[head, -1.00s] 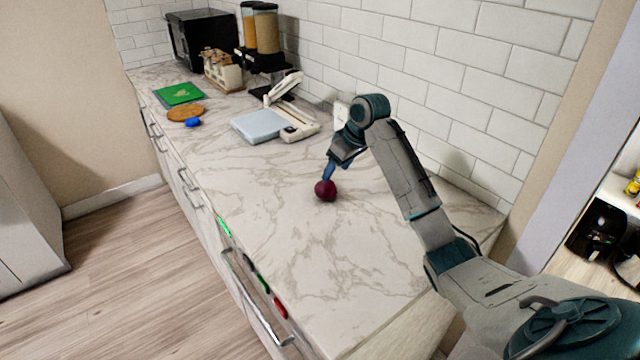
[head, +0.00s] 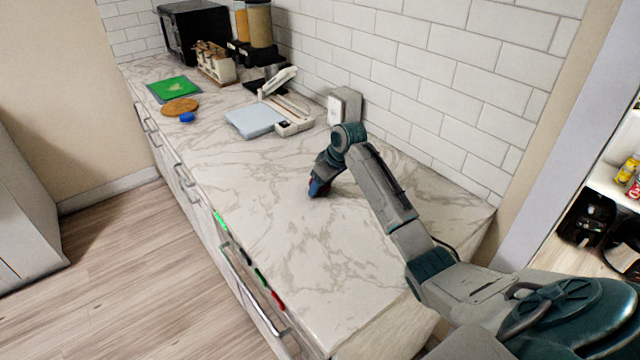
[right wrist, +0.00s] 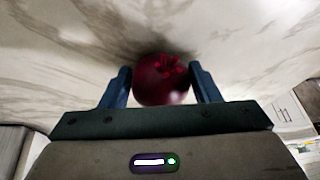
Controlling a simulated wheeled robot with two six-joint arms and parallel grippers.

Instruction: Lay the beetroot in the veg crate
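The beetroot (right wrist: 162,80) is dark red and round. In the right wrist view it sits between the two blue fingers of my right gripper (right wrist: 162,84), very close to both. Whether the fingers press on it cannot be told. In the head view my right gripper (head: 318,188) is down at the marble counter, and it hides most of the beetroot. My left gripper is not in view. I cannot make out a veg crate in these frames.
A grey box (head: 344,106) stands by the tiled wall. The counter around my right gripper is clear.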

